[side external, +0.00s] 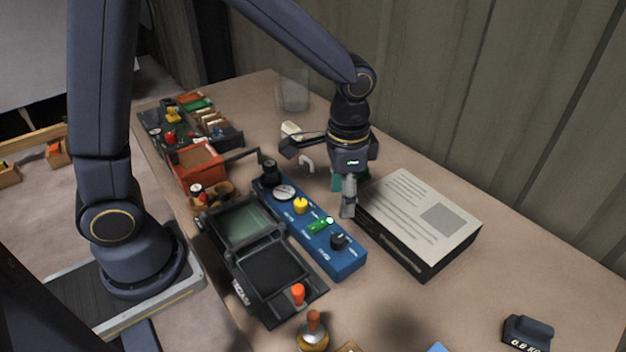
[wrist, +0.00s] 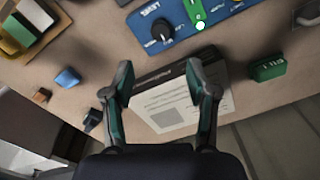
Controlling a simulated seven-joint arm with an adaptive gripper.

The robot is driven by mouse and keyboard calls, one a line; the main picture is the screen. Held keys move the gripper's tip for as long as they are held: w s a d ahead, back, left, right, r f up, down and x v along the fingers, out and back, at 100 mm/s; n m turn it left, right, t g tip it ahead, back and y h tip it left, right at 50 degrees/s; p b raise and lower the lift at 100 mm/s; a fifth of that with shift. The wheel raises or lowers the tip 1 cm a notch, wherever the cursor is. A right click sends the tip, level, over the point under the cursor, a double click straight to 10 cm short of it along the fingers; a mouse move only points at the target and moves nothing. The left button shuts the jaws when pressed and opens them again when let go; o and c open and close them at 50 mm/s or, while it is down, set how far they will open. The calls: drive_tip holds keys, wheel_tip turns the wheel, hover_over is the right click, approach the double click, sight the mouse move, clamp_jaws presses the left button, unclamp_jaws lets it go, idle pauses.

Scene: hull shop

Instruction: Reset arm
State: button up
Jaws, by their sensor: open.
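My gripper (side external: 346,190) points down over the table, between the blue control panel (side external: 345,262) and a black box with a printed cream top (side external: 420,215). In the wrist view my gripper (wrist: 160,82) has its two fingers spread wide apart, with nothing held between them. The printed box (wrist: 185,105) lies below and beyond the fingers there. The blue panel (wrist: 228,12) with a black knob shows at the top. In the side view, my gripper hides part of the box's left edge, and its height above the table is hard to judge.
A black two-part tray (side external: 275,268) and an orange-handled tool (side external: 313,325) stand left of and in front of the panel. An orange bin (side external: 197,168) is at the back left. A dark weight (side external: 528,332) lies front right. A green block (wrist: 268,67) sits beside the box.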

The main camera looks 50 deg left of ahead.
drive_tip(key=s+a+r+n+t, duration=0.1)
drive_tip(key=a+r+t, duration=0.15)
drive_tip(key=r, duration=0.35)
drive_tip(key=s+a+r+n+t, duration=0.1)
drive_tip(key=s+a+r, duration=0.15)
drive_tip(key=r, duration=0.25)
drive_tip(key=s+a+r+n+t, duration=0.1)
drive_tip(key=s+a, duration=0.4)
drive_tip(key=s, duration=0.5)
drive_tip(key=shift+r+n+t, duration=0.3)
drive_tip(key=shift+n+t, duration=0.25)
drive_tip(key=shift+n, duration=0.65)
